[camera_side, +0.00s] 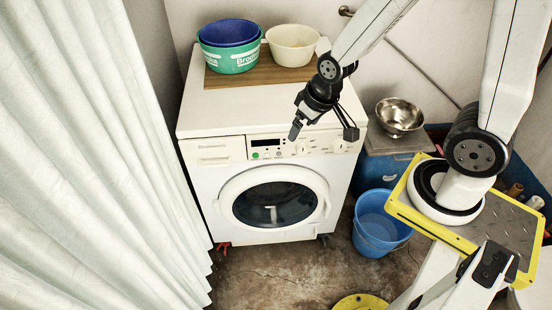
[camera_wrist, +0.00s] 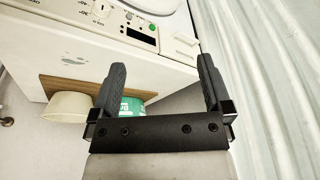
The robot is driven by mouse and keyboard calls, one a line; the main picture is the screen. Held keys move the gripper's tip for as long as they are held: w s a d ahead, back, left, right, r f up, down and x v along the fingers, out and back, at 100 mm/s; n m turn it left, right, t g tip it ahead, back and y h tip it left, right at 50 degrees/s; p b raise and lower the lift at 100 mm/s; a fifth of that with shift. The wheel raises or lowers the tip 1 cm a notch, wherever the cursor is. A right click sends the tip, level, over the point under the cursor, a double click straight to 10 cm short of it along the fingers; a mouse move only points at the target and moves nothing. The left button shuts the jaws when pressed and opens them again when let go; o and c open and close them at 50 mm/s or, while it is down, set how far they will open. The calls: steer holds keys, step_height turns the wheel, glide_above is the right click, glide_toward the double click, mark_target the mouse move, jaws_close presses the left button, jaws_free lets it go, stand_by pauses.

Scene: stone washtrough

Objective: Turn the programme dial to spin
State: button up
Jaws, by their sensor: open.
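The white washing machine (camera_side: 222,115) stands against the wall with its control panel facing front. A pale round dial (camera_side: 303,147) sits right of the dark display, and another knob (camera_side: 339,146) is further right; I cannot read which is the programme dial or where it points. In the wrist view, upside down, a dial (camera_wrist: 101,10) shows at the top left, partly cut off. My gripper (camera_side: 322,131) is open and empty, in front of and above the panel, its left finger near the first dial in the picture. Both fingers also show in the wrist view (camera_wrist: 161,65), apart from the dial.
A wooden board (camera_side: 285,76) on the machine top carries a green tub (camera_side: 231,62) with a blue one inside, and a cream bowl (camera_side: 292,45). A steel bowl (camera_side: 399,115) and blue bucket (camera_side: 371,233) are to the right. A pale curtain (camera_side: 75,150) hangs left.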

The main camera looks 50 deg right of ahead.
steer(key=w+d+f+m+t+h, duration=0.1)
steer(key=w+d+f+m+t, duration=0.1)
steer(key=w+f, duration=0.45)
steer(key=m+t+h, duration=0.1)
steer(key=t+h, duration=0.1)
steer(key=h, duration=1)
glide_toward(340, 149)
steer(key=shift+w+d+f, duration=0.1)
steer(key=shift+w+d, duration=0.1)
steer(key=shift+d, duration=0.25)
steer(key=shift+w+d, duration=0.1)
steer(key=shift+d, duration=0.05)
steer(key=shift+x, duration=3.8)
steer(key=shift+f, duration=0.1)
